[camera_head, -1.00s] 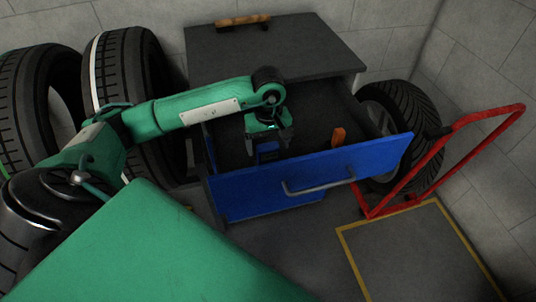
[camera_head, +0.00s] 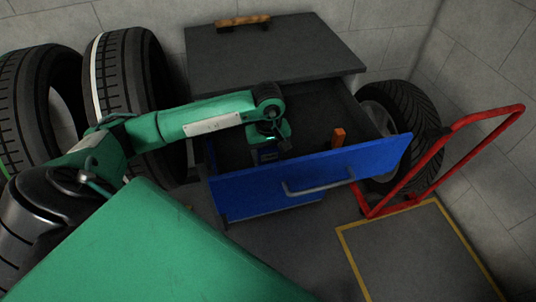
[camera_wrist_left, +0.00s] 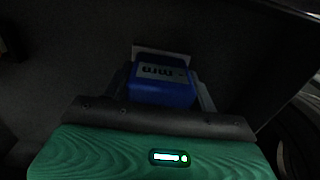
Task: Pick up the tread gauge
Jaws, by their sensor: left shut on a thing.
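The tread gauge (camera_wrist_left: 163,90) is a small blue block with a pale label marked "mm", seen between my left fingers in the left wrist view. In the head view it shows as a small blue patch (camera_head: 268,154) inside the open blue drawer (camera_head: 310,175). My left gripper (camera_head: 269,148) reaches down into the drawer and is shut on the gauge. The arm hides part of the gauge. I cannot tell whether it touches the drawer floor. My right gripper is not in view.
An orange block (camera_head: 338,137) stands in the drawer, right of my gripper. The dark cabinet top (camera_head: 270,50) holds a wooden-handled item (camera_head: 243,21). Tyres (camera_head: 125,95) stand at left, another tyre (camera_head: 408,120) at right behind a red hand truck (camera_head: 440,145).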

